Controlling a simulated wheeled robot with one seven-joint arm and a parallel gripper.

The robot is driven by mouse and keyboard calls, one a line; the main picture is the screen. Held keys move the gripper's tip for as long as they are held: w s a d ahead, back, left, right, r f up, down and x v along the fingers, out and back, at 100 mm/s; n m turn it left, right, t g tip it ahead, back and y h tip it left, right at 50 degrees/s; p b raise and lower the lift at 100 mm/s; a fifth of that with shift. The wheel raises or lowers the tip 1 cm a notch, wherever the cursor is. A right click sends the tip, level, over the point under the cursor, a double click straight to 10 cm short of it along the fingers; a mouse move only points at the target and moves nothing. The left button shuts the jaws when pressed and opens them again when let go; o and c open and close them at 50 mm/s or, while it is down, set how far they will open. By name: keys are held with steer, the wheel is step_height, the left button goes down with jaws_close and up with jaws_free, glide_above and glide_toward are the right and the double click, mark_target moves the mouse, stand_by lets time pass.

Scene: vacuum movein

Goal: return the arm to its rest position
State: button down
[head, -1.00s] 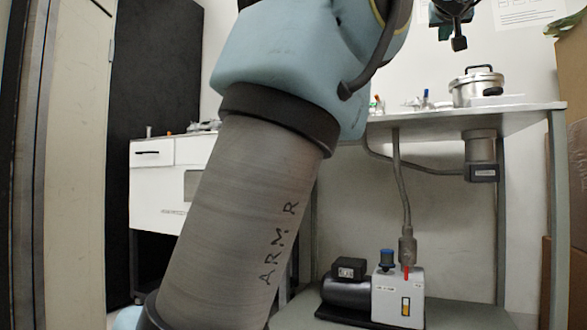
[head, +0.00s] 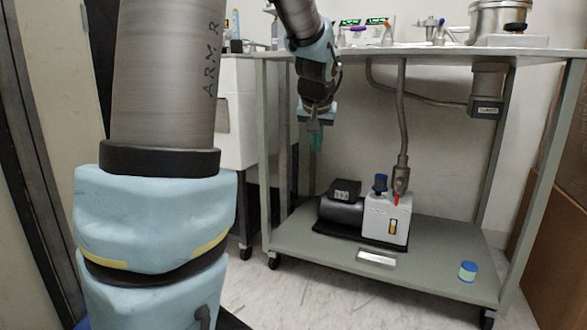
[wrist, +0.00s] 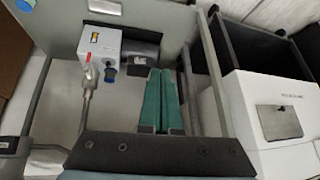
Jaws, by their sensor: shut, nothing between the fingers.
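My arm fills the left of the head view, with its far end hanging down in front of the bench. My gripper (head: 316,140) points downward beside the bench's left legs, above the lower shelf. In the wrist view its two green fingers (wrist: 169,102) lie side by side, shut, with nothing seen between them. The gripper is apart from the vacuum pump (head: 366,215), which stands on the lower shelf (head: 430,262) to its lower right. The pump also shows in the wrist view (wrist: 102,48).
A steel pot (head: 497,20) and small bench items stand on the bench top (head: 450,53). A pipe (head: 403,115) runs down to the pump. A blue-capped jar (head: 467,271) and a white block (head: 376,258) sit on the shelf. A white cabinet (head: 238,110) stands left; cardboard boxes (head: 553,205) stand right.

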steer(key=s+a+f+n+g+p, duration=0.1)
steer(key=s+a+f+g+p, duration=0.2)
steer(key=s, duration=0.4)
steer(key=s+a+f+g+p, duration=0.1)
steer(key=s+a+f, duration=0.2)
steer(key=s+a, duration=0.3)
steer(key=s+a+f+n+g+p, duration=0.15)
steer(key=s+a+f, duration=0.25)
steer(key=s, duration=0.4)
step_height(320, 180, up, 38)
steer(key=p, duration=3.8)
steer(key=shift+d+m+y, duration=0.3)
steer(key=shift+m, duration=0.05)
